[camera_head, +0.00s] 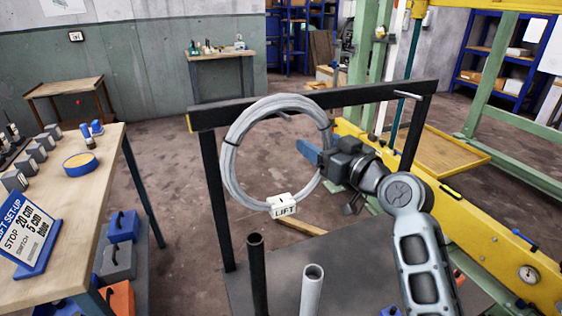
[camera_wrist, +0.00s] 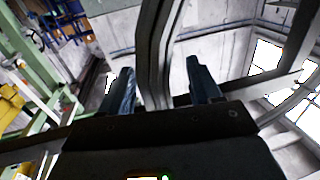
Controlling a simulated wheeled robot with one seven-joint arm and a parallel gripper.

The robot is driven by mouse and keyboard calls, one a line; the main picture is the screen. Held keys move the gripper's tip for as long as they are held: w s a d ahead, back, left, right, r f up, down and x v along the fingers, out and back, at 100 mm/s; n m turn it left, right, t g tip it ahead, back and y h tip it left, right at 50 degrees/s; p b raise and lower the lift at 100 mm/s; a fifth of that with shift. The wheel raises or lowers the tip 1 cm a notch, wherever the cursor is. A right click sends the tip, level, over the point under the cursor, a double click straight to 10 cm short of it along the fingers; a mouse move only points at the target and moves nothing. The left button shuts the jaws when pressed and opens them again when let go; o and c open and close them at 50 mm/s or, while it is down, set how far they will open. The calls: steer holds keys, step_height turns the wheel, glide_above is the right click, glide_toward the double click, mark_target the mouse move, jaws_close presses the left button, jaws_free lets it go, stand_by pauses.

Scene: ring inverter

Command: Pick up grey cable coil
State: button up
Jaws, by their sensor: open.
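The grey cable coil (camera_head: 231,150) hangs as a large ring on the black rack in the head view, with dark ties around it and a white tag reading LIFT at its bottom. My gripper (camera_head: 308,150) is at the coil's right side, its blue fingers pointing left. In the wrist view the coil's strands (camera_wrist: 154,60) run up between the two fingers of my gripper (camera_wrist: 160,88). The fingers are apart, with gaps on both sides of the strands. The finger tips are partly hidden by the coil in the head view.
The black rack (camera_head: 208,190) has a crossbar with a free peg at right. Two upright pipes (camera_head: 311,290) stand in front below the coil. A wooden table (camera_head: 90,190) with tools and a sign is at left. A yellow beam (camera_head: 480,235) runs along the right.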

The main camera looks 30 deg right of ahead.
steer(key=shift+c, duration=0.3)
jaws_close()
stand_by(0.3)
steer(key=shift+r, duration=0.1)
